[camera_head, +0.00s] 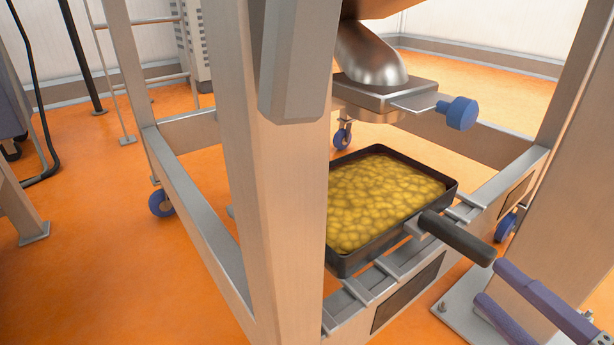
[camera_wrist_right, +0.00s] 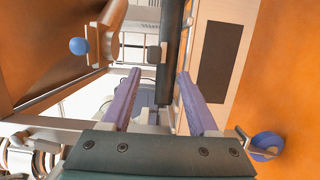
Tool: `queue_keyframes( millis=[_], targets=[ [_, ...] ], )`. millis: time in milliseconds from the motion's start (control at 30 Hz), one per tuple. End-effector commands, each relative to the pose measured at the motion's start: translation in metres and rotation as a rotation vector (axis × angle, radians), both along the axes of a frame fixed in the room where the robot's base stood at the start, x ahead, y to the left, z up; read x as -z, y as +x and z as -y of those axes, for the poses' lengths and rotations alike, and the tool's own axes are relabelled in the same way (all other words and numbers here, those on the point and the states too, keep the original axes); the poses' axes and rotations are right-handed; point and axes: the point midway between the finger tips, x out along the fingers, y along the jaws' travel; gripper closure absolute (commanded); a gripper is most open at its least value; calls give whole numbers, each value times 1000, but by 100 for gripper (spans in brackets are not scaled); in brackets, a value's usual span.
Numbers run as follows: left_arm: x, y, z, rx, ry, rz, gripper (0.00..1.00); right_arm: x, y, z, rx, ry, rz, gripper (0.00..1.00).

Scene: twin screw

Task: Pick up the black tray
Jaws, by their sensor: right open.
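The black tray (camera_head: 348,262) rests on the metal frame in the middle of the head view and is full of yellow, lumpy contents (camera_head: 385,200). Its thick black handle (camera_head: 457,238) points toward the lower right. My right gripper (camera_head: 490,282) has two purple fingers, open, close to the handle's free end. In the right wrist view the gripper (camera_wrist_right: 159,73) is spread, and a dark bar (camera_wrist_right: 170,50), apparently the handle, runs ahead between the finger lines. I cannot tell whether a finger touches it. My left gripper is not in view.
A metal upright (camera_head: 275,200) stands left of the tray and hides part of it. A metal outlet with a blue knob (camera_head: 457,113) hangs above the tray. Frame rails with cross bars (camera_head: 388,268) lie under the tray. Orange floor (camera_head: 100,270) is clear at left.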

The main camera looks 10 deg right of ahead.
Motion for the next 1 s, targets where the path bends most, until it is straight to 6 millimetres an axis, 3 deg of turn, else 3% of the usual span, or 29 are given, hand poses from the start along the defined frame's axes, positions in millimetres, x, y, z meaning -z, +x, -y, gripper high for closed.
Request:
queue_keyframes(
  millis=[200,367,633,933,1000],
  targets=[
    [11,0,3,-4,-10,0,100,-1,33,-6,-2,1,5,40],
    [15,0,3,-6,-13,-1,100,-2,47,-8,-1,1,4,40],
    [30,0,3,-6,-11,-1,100,-8,86,-13,0,1,4,40],
    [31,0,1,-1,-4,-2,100,-10,93,-14,2,1,1,40],
    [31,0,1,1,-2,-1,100,-10,93,-14,2,1,1,46]
  ],
)
